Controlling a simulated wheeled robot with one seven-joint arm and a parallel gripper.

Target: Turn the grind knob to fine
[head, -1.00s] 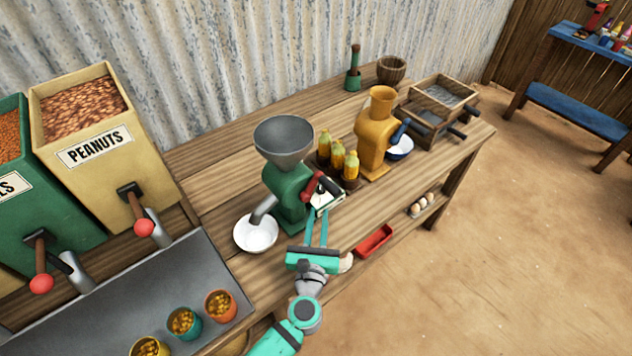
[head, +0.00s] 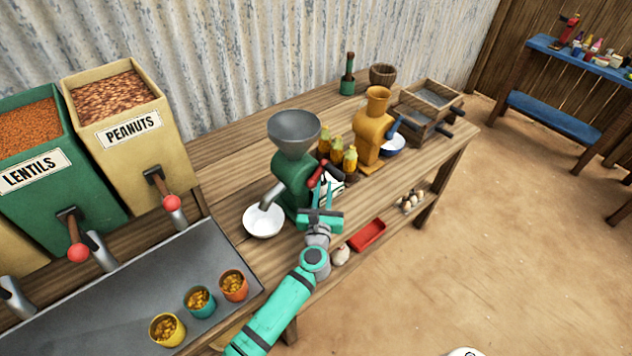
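The green grinder (head: 290,185) with a grey hopper (head: 294,130) stands on the wooden bench. A red part with a dark bar (head: 317,171) sticks out of its right side. A small white plate (head: 334,184) shows just below that. I cannot make out the grind knob itself or its setting; my fingers partly cover this area. My gripper (head: 323,187) points at the white plate, with its two teal fingers apart and a gap between them. Nothing shows between them. I cannot tell whether the fingertips touch the grinder.
A white bowl (head: 264,220) sits under the green grinder's spout. Bottles (head: 337,152) and an orange grinder (head: 373,128) stand close behind on the right. A red tray (head: 367,236) lies on the lower shelf. Cups of grain (head: 199,301) stand on the metal tray at left.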

